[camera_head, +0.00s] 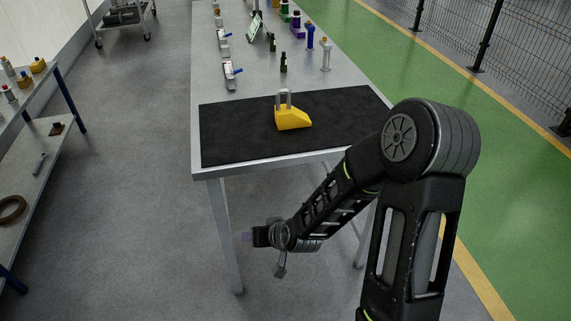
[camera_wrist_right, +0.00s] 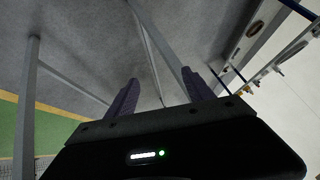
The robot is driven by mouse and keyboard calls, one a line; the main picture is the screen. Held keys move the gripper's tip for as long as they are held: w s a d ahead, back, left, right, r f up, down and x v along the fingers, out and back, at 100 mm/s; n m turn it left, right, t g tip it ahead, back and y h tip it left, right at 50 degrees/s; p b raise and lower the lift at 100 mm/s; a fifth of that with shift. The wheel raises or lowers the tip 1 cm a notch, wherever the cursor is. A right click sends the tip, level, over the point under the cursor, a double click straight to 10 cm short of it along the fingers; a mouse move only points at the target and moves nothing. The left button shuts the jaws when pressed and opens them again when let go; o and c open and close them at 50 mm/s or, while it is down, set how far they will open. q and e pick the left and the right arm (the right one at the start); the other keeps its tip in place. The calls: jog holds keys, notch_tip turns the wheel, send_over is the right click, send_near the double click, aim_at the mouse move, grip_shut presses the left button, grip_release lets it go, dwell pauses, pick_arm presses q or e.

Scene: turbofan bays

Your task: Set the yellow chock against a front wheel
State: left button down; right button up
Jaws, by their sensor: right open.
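The yellow chock (camera_head: 293,118) sits on the black mat (camera_head: 232,135) on the near end of the workbench. It is wedge-shaped, with a grey loop handle (camera_head: 284,97) standing up at its left end. My right gripper (camera_head: 247,237) hangs low in front of the bench, below the top's front edge and apart from the chock. In the right wrist view its two purple fingers (camera_wrist_right: 160,84) are spread with nothing between them. My left gripper is in neither view. A wheeled trolley (camera_head: 122,20) stands at the far top left; I cannot tell whether its wheels are the task's wheels.
Clamps, bottles and small tools stand on the workbench (camera_head: 262,62) behind the mat. A shelf (camera_head: 33,150) with parts is at the left. A mesh fence (camera_head: 520,45) borders the green floor at right. Grey floor between shelf and bench is clear.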

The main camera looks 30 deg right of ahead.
jog(key=s+a+f+n+g+y, duration=0.2)
jog(key=s+a+f+g, duration=0.5)
jog(key=s+a+f, duration=1)
jog(key=s+a+y, duration=0.1)
jog(key=s, duration=0.3)
jog(key=shift+g, duration=0.3)
jog(key=shift+c, duration=0.4)
